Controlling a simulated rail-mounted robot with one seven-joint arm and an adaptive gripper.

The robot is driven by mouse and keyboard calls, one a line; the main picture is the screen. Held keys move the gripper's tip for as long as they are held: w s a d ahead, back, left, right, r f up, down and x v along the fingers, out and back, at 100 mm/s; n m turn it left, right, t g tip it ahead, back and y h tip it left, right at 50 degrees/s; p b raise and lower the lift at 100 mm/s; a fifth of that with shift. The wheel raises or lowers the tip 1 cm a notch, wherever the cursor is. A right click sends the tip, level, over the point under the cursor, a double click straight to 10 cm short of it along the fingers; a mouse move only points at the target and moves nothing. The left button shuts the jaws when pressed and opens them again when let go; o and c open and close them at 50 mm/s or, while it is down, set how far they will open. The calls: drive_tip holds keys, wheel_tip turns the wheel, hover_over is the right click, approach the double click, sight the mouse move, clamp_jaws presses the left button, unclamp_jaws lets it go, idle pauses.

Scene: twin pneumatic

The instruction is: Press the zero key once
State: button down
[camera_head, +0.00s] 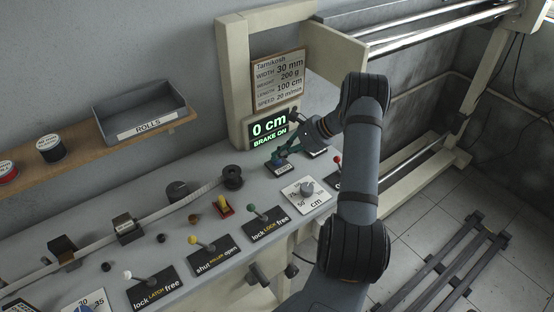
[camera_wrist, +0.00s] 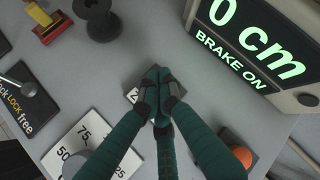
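The zero key is a small key on a dark plate (camera_head: 279,170) beside the display in the head view. In the wrist view only part of its plate (camera_wrist: 132,96) and one printed character show. My gripper's fingers hide the rest. My gripper (camera_head: 283,156) is directly over the key. In the wrist view my gripper's green fingers (camera_wrist: 158,75) are drawn together at the tips, with nothing seen between them. I cannot tell whether the tips touch the key. The display (camera_head: 269,128) reads 0 cm and BRAKE ON.
A white dial plate (camera_head: 306,193) marked in cm lies close in front of the key. An orange-red knob (camera_wrist: 239,157) stands near my fingers. A black spool (camera_head: 232,177), a red-and-yellow stamp-like piece (camera_head: 222,206) and several labelled levers are to the left.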

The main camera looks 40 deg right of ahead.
sight(279, 161)
drive_tip(key=shift+r, duration=0.1)
drive_tip(key=shift+r+p, duration=0.45)
drive_tip(key=shift+r, duration=0.4)
wheel_tip(279, 161, up, 5)
drive_tip(key=p, duration=0.3)
drive_tip(key=shift+f, duration=0.1)
idle(0.6)
